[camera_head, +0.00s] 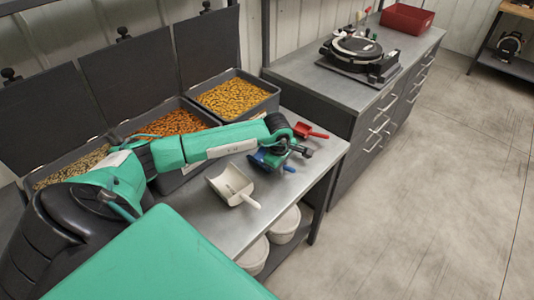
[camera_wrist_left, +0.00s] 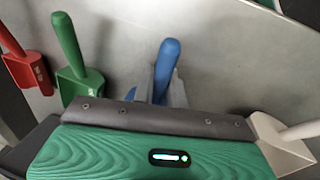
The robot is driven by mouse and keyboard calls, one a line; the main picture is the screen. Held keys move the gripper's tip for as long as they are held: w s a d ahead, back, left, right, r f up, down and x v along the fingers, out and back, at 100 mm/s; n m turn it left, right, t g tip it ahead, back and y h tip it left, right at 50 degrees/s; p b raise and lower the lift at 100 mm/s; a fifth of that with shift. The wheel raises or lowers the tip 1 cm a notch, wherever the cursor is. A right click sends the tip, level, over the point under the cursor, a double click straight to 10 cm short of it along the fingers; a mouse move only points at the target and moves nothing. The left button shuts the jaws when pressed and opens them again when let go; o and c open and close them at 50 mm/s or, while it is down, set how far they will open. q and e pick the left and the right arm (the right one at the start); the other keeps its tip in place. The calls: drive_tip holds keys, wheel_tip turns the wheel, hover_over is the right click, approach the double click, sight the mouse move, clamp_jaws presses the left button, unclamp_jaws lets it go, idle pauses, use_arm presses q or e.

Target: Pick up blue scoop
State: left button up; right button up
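The blue scoop (camera_head: 289,169) lies on the metal table, partly hidden under my left gripper (camera_head: 297,150) in the head view. In the left wrist view its blue handle (camera_wrist_left: 167,62) points up the picture, in the middle. Grey finger parts (camera_wrist_left: 178,92) show close beside the handle's lower end, and the scoop's bowl is hidden behind the gripper body. Whether the fingers touch the handle cannot be told. My right gripper is not in view.
A red scoop (camera_head: 308,130) and a green scoop (camera_wrist_left: 70,60) lie close by. A white scoop (camera_head: 232,185) lies nearer the table's front edge. Open bins of seed (camera_head: 240,113) stand behind. A bench with a round device (camera_head: 353,47) and red box (camera_head: 407,18) stands further back.

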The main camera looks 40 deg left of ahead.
use_arm(q)
clamp_jaws()
drive_tip(key=shift+r, duration=0.1)
drive_tip(key=shift+w+r, duration=0.1)
drive_tip(key=shift+r, duration=0.5)
wheel_tip(320, 180, up, 19)
drive_tip(key=b, duration=0.4)
drive_tip(key=shift+f+b, duration=0.15)
drive_tip(key=shift+b, duration=0.2)
drive_tip(key=shift+d, duration=0.1)
